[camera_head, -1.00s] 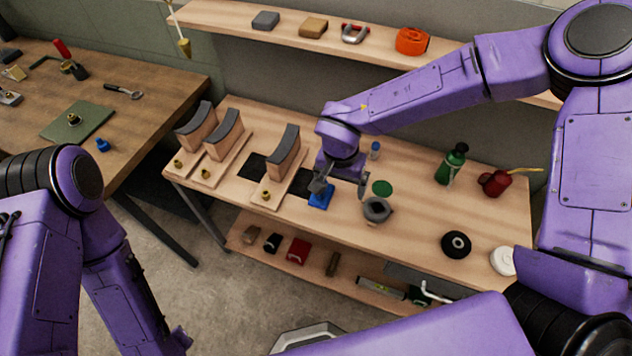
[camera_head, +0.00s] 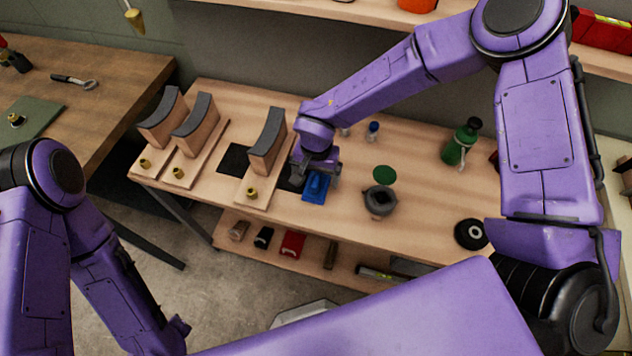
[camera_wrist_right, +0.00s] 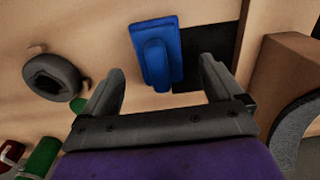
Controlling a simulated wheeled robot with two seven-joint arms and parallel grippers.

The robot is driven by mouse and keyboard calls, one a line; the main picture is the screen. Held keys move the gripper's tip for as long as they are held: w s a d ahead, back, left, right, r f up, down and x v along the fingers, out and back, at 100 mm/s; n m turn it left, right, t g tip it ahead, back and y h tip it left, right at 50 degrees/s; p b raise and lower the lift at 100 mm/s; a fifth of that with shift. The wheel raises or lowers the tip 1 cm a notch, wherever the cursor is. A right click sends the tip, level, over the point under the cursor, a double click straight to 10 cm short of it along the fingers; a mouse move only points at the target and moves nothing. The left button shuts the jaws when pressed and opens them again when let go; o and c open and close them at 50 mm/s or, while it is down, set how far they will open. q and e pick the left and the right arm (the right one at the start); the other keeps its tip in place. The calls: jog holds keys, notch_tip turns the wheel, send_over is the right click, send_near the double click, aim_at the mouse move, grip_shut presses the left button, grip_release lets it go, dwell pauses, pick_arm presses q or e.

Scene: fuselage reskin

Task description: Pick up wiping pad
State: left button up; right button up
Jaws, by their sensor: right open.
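The wiping pad is a blue block with a raised grip (camera_head: 316,187), lying on the wooden bench. It also shows in the right wrist view (camera_wrist_right: 156,55), ahead of the fingers and roughly between their lines. My right gripper (camera_head: 316,170) is just behind and above the pad in the head view. In the right wrist view its two fingers (camera_wrist_right: 158,82) are spread apart with nothing between them, and the pad lies beyond the fingertips. My left arm is at the lower left of the head view; its gripper is not clearly seen.
A curved block on a wooden base (camera_head: 265,150) stands left of the pad, close to my right gripper. A grey ring-shaped holder (camera_head: 380,201) stands to its right, near a green disc (camera_head: 384,175). A green bottle (camera_head: 461,143) and black disc (camera_head: 470,234) are farther right.

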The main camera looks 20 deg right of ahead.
aim_at(317, 177)
jog(key=shift+s+f, duration=0.2)
jog(key=shift+f, duration=1.35)
jog(key=shift+w+f, duration=0.1)
jog(key=shift+w, duration=0.05)
jog(key=c, duration=1.2)
jog(key=shift+o, duration=0.2)
jog(key=shift+r, duration=0.4)
notch_tip(317, 177, up, 3)
jog(key=shift+f, duration=0.2)
jog(key=s+r, duration=0.1)
jog(key=s+a+r, duration=0.1)
jog(key=s+r+b, duration=0.1)
jog(key=r, duration=0.1)
jog(key=shift+s+a+r, duration=0.1)
jog(key=shift+s+a, duration=0.15)
jog(key=shift+s, duration=0.05)
jog(key=s+a+r+b, duration=0.1)
jog(key=s+a+r, duration=0.1)
jog(key=s, duration=0.2)
jog(key=s+a+r+b, duration=0.1)
jog(key=s+r, duration=0.2)
jog(key=s, duration=0.2)
jog(key=shift+s+a+r, duration=0.3)
jog(key=shift+a, duration=0.1)
